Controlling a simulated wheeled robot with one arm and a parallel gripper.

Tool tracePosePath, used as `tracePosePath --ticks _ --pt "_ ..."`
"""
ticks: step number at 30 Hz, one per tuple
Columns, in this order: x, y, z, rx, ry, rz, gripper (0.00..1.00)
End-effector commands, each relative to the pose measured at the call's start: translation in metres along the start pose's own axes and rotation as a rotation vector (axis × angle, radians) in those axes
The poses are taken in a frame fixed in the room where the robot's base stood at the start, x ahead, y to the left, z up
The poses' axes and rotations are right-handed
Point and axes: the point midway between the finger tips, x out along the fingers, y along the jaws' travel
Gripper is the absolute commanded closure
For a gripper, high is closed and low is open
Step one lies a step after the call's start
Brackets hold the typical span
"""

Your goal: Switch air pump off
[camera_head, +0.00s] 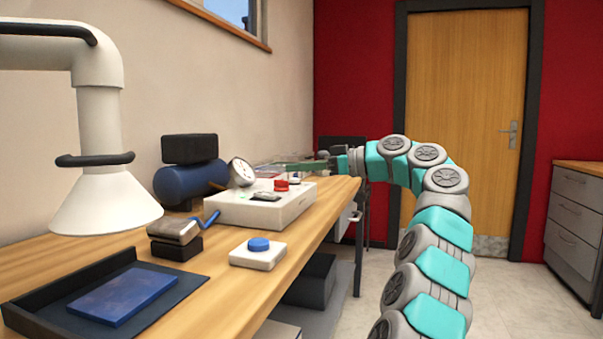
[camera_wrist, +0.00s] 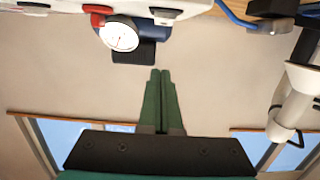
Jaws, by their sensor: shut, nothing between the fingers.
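A blue cylinder with a black block on top (camera_head: 190,182), which looks like the air pump, stands at the back of the workbench against the wall. A round white gauge (camera_head: 241,172) is beside it. In front is a white control box (camera_head: 262,208) with a red knob (camera_head: 281,185) and a small black switch (camera_head: 265,197); the switch's position is too small to tell. My gripper (camera_head: 280,166) is behind the box, its green fingers shut and empty, pointing left. In the wrist view the shut fingers (camera_wrist: 160,74) point toward the gauge (camera_wrist: 120,35) and cylinder (camera_wrist: 152,33), apart from them.
The wooden workbench (camera_head: 215,268) also holds a blue button on a white base (camera_head: 258,255), a grey device with a blue lever (camera_head: 178,232) and a dark tray with a blue plate (camera_head: 122,297). A white extraction hood (camera_head: 104,205) hangs at left. Floor is free at right.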

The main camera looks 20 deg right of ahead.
Motion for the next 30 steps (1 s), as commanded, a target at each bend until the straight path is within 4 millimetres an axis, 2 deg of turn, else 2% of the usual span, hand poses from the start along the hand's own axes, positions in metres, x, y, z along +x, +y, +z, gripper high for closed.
tracePosePath --ticks 3,10,12,18,30 --pt "0.026 0.000 0.001 0.000 -0.001 -0.001 1.00" --pt "0.070 0.000 0.000 0.000 0.000 -0.001 1.00" --pt "0.071 -0.001 0.013 0.000 0.004 -0.001 1.00" --pt "0.075 0.000 0.033 0.001 0.003 0.001 1.00" --pt "0.077 0.000 0.039 0.000 0.000 0.001 1.00"
